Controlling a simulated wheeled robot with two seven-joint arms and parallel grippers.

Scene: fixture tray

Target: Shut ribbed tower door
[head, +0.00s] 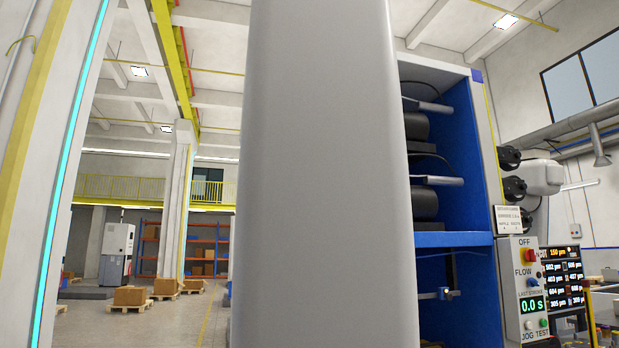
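A tall cabinet with a blue interior (455,240) stands right of the middle, its front open to view. Dark cylinders (424,203) and grey bars sit on its upper level, above a blue shelf edge (453,239). A large smooth grey upright body (325,170) very close to me fills the middle and hides the cabinet's left part. I cannot tell whether it is a door or part of me. No ribbed door surface can be made out. Neither gripper is in view.
A control box (524,290) with buttons and a green "0.0 s" display is beside the cabinet at right. A dark readout screen (563,276) is behind it. A pale slanted panel with a cyan strip (68,190) stands at left. Boxes on pallets (130,296) lie far back.

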